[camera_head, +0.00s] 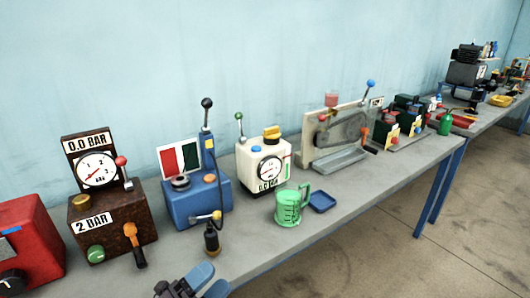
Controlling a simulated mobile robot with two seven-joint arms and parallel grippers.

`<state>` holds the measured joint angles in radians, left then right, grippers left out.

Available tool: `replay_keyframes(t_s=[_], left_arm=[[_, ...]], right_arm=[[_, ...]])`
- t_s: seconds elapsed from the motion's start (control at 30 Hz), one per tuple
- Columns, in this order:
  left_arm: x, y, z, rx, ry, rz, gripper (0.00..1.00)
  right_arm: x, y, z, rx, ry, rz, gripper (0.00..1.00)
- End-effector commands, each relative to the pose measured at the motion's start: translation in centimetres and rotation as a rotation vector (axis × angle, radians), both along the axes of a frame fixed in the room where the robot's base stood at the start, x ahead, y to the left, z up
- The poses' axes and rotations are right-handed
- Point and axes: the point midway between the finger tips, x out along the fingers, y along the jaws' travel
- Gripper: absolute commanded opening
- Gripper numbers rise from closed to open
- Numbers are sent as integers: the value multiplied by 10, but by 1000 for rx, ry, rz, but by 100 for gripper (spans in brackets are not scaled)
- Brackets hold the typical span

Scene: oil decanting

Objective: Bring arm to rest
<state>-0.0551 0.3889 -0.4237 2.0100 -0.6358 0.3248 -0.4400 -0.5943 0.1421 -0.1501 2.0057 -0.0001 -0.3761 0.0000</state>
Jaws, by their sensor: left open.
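My left gripper (188,282) shows at the bottom edge of the head view, left of centre, with blue and black parts. It is open, and I see nothing between its fingers, though much of it is cut off by the frame. It is in front of the blue pump unit (196,201) and the small dark bottle (211,238), apart from both in the picture. A green measuring jug (289,208) stands upright on the bench, beside a small blue tray (322,201). My right gripper is not in view.
The grey bench (375,187) runs along a pale blue wall. A brown gauge box (114,222) and a red box (25,240) stand at left. A white container with a gauge (263,165) is behind the jug. More devices line the bench toward the right; concrete floor lies in front.

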Motion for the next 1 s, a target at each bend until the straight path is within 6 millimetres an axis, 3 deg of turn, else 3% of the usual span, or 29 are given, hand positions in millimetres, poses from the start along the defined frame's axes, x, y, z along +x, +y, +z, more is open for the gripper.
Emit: replay_keyframes(t_s=[0.13, 0.23, 0.4, 0.5, 0.7, 1.0], left_arm=[[-6, 55, -56, -253, 384, 214, 63], [-23, 92, -100, -427, 631, 361, 63], [-73, 140, -170, -710, 981, 586, 63], [-104, 158, -199, -841, 1127, 689, 63], [-142, 173, -228, -989, 1277, 800, 63], [-146, 174, -231, -1005, 1293, 812, 63]], right_arm=[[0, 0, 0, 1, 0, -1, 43], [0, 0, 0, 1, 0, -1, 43], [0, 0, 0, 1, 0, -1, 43], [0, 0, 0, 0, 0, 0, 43], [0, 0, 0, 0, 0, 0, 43], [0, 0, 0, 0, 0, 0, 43]])
